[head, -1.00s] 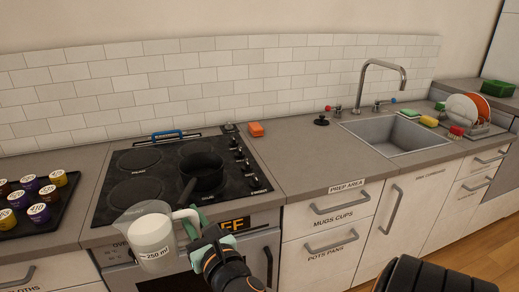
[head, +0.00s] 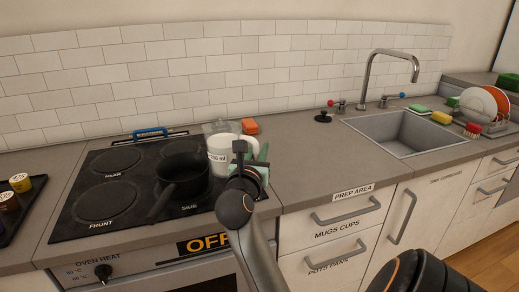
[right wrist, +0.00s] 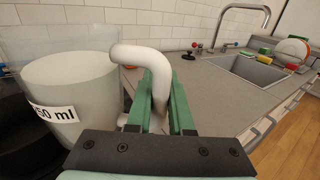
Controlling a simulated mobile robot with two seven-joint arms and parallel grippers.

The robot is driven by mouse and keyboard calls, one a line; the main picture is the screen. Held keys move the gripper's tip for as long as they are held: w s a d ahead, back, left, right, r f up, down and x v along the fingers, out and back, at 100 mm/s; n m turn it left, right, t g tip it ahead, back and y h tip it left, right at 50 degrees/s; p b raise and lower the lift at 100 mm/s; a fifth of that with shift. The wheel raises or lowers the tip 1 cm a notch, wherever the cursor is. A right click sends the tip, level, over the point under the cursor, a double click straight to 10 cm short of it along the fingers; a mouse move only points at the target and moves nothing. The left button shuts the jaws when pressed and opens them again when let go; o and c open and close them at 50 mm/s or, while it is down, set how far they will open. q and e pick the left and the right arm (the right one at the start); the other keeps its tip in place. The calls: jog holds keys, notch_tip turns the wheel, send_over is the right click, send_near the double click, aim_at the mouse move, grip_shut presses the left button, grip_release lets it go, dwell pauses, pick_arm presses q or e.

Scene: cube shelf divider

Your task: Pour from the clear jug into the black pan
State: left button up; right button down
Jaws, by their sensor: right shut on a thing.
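The clear jug (head: 219,158), labelled 250 ml and holding white contents, is upright in the head view, just right of the black pan. The black pan (head: 183,172) sits on the right part of the hob, its handle pointing toward the front left. My right gripper (head: 262,158) is shut on the jug's white handle. In the right wrist view its green fingers (right wrist: 161,100) are on both sides of the handle (right wrist: 148,58), with the jug (right wrist: 72,95) to the left. The jug's lower part is partly hidden by my arm. My left gripper is not in view.
The black hob (head: 100,205) has a blue-handled thing (head: 150,132) at its back edge. An orange block (head: 250,127) lies behind the jug. A tray with labelled pods (head: 20,182) is at far left. The counter between hob and sink (head: 405,135) is mostly clear.

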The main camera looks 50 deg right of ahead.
aim_at(239, 127)
jog(key=w+r+n+p, duration=0.1)
jog(key=p, duration=0.2)
jog(key=w+a+r+n+p, duration=0.1)
jog(key=r+n+p, duration=0.1)
jog(key=p, duration=0.1)
jog(key=w+r+n+p, duration=0.1)
jog(key=n+p, duration=0.1)
jog(key=p, duration=0.2)
jog(key=shift+w+a+r+g+y, duration=0.15)
jog(key=shift+w+r+g+y, duration=0.15)
jog(key=shift+w+r, duration=0.1)
pick_arm(q)
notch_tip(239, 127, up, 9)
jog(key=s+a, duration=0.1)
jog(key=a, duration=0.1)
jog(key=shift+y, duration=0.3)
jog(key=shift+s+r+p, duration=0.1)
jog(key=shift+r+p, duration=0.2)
jog(key=shift+p, duration=0.15)
pick_arm(e)
jog(key=shift+f+n, duration=0.1)
jog(key=shift+n, duration=0.2)
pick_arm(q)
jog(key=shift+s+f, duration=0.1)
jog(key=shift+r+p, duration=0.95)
pick_arm(e)
jog(key=shift+w+a+n, duration=0.1)
jog(key=shift+w+n, duration=0.05)
jog(key=shift+n, duration=0.35)
